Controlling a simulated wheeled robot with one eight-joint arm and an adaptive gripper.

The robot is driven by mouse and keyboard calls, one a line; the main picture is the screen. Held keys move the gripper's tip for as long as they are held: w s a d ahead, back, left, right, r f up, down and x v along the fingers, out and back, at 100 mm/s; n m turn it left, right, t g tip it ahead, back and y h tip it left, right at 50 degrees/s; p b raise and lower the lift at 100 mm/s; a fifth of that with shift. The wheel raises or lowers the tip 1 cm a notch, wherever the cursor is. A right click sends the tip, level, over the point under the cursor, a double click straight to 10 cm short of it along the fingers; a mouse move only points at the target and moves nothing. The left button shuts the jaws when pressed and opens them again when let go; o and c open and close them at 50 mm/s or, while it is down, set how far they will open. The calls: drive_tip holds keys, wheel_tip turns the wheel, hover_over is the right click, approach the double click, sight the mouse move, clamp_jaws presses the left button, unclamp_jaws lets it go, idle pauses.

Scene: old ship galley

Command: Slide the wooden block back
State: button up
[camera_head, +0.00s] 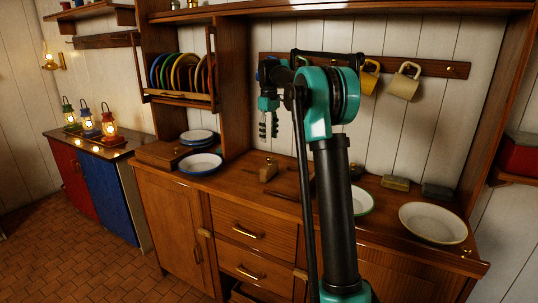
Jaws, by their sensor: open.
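A small wooden block (268,172) with a dark top piece stands on the brown wooden counter (235,183), near the middle. My gripper (268,135) points down in front of the back wall, above the block in the picture. Its two dark fingers are apart with nothing between them. It appears clear of the block, but the exact height and depth between them cannot be told. My arm hides part of the counter to the right of the block.
Blue-rimmed plates (201,163) lie left of the block. A green-rimmed plate (359,199), a white bowl (433,223) and two small bars (395,183) (437,191) lie to the right. Mugs (404,82) hang behind my arm. A plate rack (180,97) hangs at left.

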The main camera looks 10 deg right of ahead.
approach(269, 167)
drive_tip(key=w+f, duration=0.2)
drive_tip(key=f, duration=0.1)
drive_tip(key=w+f, duration=0.1)
drive_tip(key=f, duration=0.1)
drive_tip(key=shift+w+d+f, duration=0.1)
drive_tip(key=shift+d, duration=0.15)
clamp_jaws()
